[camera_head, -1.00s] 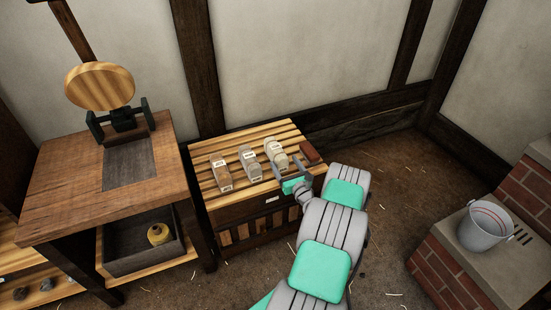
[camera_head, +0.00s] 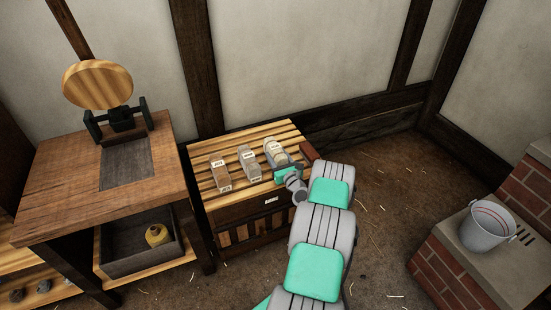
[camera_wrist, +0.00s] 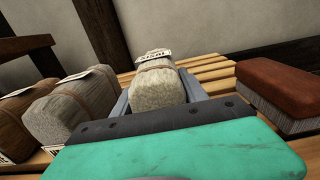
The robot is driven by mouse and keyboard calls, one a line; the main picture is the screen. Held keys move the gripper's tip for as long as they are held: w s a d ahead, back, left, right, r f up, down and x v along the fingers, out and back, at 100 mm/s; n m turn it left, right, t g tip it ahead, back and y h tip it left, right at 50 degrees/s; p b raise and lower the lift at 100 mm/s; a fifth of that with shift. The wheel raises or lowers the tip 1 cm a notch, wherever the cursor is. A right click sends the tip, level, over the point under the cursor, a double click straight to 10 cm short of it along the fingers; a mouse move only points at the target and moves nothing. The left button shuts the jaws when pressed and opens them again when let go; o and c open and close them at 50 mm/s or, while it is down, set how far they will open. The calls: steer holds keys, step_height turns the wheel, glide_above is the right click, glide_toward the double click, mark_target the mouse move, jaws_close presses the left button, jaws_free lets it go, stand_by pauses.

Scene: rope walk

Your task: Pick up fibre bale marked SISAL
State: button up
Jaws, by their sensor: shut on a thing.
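The pale fibre bale (camera_wrist: 156,84) with a tag that appears to read SISAL stands on the slatted top of a wooden crate; in the head view it is the rightmost of three bales (camera_head: 275,150). My gripper (camera_wrist: 156,98) has a finger on each side of it and is shut on it. In the head view my gripper (camera_head: 284,165) reaches in from the front right and hides part of the bale's near end. The bale still appears to be at the slats. A grey bale (camera_head: 249,161) and a brown bale (camera_head: 220,173) stand to its left.
A brush with a red-brown back (camera_wrist: 280,85) lies close to the right of my gripper. The slatted crate top (camera_head: 205,183) has bare room at its left. A workbench (camera_head: 65,195) stands left, and a bucket (camera_head: 486,228) sits on brickwork at the right.

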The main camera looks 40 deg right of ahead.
steer(key=c, duration=0.8)
